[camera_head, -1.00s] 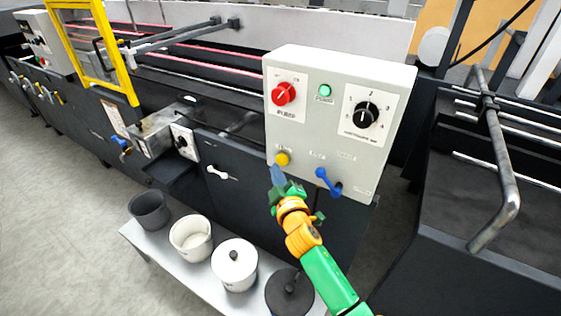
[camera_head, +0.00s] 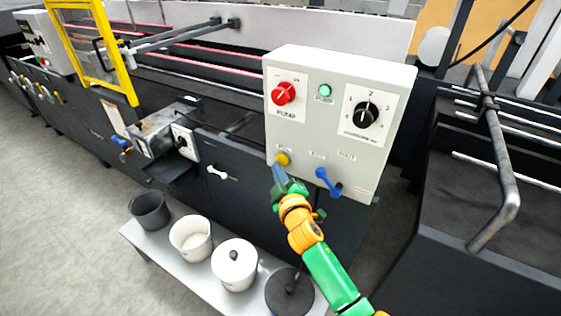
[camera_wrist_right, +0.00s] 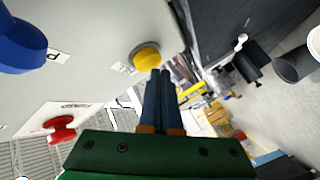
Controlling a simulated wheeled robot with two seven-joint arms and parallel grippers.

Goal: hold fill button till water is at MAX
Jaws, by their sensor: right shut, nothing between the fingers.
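A yellow button (camera_head: 282,159) sits low on the left of the grey control box (camera_head: 392,84). In the right wrist view the yellow button (camera_wrist_right: 146,57) is just beyond the fingertips. My right gripper (camera_head: 277,168) is shut and empty, its blue fingers pointing up at the button. In the right wrist view the closed fingertips (camera_wrist_right: 160,76) lie at the button's lower edge; I cannot tell whether they touch it or press it. I cannot make out a water level or MAX mark. My left gripper is not in view.
The box also carries a red pump knob (camera_head: 283,93), a green lamp (camera_head: 325,91), a black dial (camera_head: 367,113) and a blue lever (camera_head: 327,181) close to the right of my gripper. Several pots stand on a low bench (camera_head: 200,269) below.

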